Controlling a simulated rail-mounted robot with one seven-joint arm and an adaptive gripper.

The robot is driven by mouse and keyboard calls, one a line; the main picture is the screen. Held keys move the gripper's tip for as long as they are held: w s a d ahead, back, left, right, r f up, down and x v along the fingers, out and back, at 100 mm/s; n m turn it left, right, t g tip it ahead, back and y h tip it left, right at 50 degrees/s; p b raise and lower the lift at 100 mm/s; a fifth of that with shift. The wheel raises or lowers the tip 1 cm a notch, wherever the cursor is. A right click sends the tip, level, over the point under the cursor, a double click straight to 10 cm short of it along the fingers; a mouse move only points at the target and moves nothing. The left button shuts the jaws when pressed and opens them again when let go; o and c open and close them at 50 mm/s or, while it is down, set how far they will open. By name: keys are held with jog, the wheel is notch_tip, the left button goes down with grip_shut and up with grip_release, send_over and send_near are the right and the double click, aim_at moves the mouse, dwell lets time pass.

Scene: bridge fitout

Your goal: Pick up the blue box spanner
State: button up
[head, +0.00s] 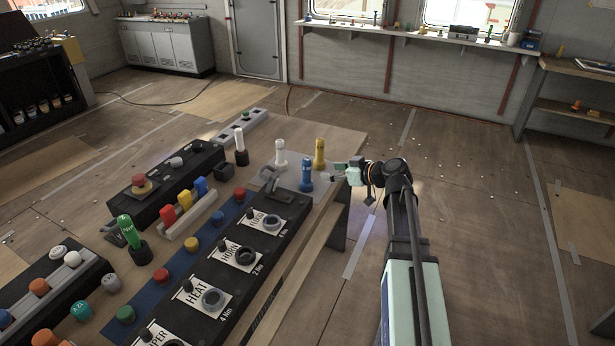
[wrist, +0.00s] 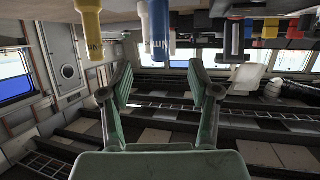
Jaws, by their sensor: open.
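The blue box spanner (head: 306,174) stands upright on a grey plate near the right corner of the table. In the wrist view, which is upside down, the blue spanner (wrist: 159,28) hangs from the top, just beyond the gap between my fingers. My gripper (head: 338,174) is just right of the blue spanner in the head view, pointing at it. In the wrist view my gripper (wrist: 161,75) is open and empty, its fingers wide apart. A yellow spanner (head: 319,153) and a white spanner (head: 280,152) stand close behind the blue one.
The yellow spanner (wrist: 89,25) is at left in the wrist view. A black panel (head: 245,250) with labelled sockets lies along the table's front edge. A rack of red, yellow and blue pieces (head: 190,215) and a black box with a red button (head: 141,185) stand farther left.

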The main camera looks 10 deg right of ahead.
aim_at(310, 170)
jog(key=p+x, duration=0.1)
jog(key=x, duration=0.6)
jog(key=shift+p+x, duration=1.45)
jog(key=shift+x, duration=1.25)
jog(key=shift+d, duration=0.1)
grip_shut()
